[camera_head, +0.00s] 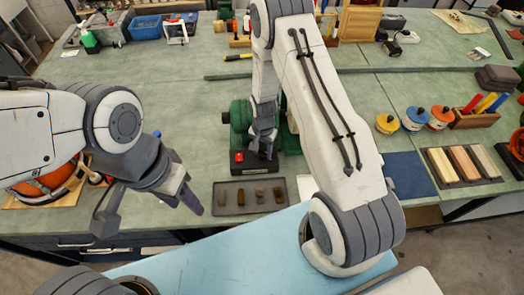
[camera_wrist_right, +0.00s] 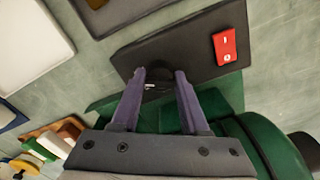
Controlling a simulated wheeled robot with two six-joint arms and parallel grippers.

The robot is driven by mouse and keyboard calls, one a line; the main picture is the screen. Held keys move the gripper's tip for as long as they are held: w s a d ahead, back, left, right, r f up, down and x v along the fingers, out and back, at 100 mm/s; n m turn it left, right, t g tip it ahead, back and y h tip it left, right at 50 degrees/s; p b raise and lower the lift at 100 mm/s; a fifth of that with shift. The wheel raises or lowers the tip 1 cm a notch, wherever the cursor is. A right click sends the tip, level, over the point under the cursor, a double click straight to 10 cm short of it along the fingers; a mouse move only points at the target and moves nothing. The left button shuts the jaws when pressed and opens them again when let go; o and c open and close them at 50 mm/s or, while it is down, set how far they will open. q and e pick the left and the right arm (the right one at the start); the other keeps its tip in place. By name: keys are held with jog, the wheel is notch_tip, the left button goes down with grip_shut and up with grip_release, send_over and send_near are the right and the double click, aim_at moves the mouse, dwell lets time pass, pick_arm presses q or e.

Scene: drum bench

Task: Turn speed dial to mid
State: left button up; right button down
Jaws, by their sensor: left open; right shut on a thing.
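The green machine (camera_head: 238,114) stands on the bench with a dark control box at its front. A red switch (camera_head: 238,157) is on that box and also shows in the right wrist view (camera_wrist_right: 228,47). My right gripper (camera_head: 261,152) reaches down to the box's right part. In the right wrist view, its fingers (camera_wrist_right: 160,74) are shut on the small dark speed dial (camera_wrist_right: 158,86), with white marks beside it. The dial's pointer is too small to read. My left gripper (camera_head: 150,216) is open and empty, left of the machine near the bench's front edge.
A dark tray (camera_head: 226,206) with several small blocks lies in front of the machine. To the right are orange, blue and yellow round pots (camera_head: 414,118) and a rack of wooden bars (camera_head: 462,165). An orange round thing lies beneath my left arm.

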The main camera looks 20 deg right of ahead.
jog(key=shift+w+n, duration=0.1)
jog(key=shift+n, duration=0.2)
jog(key=shift+f+n+b, duration=0.1)
jog(key=shift+n+b, duration=0.6)
jog(key=shift+n, duration=0.4)
jog(key=n+b, duration=0.1)
jog(key=n, duration=0.1)
jog(key=shift+w+n, duration=0.1)
jog(key=shift+n, duration=0.2)
jog(key=n+b, duration=0.1)
jog(key=n, duration=0.2)
jog(key=shift+n+b, duration=0.4)
jog(key=shift+n, duration=0.8)
jog(key=shift+w+r, duration=0.1)
jog(key=shift+r, duration=0.1)
jog(key=shift+c, duration=2.1)
grip_release()
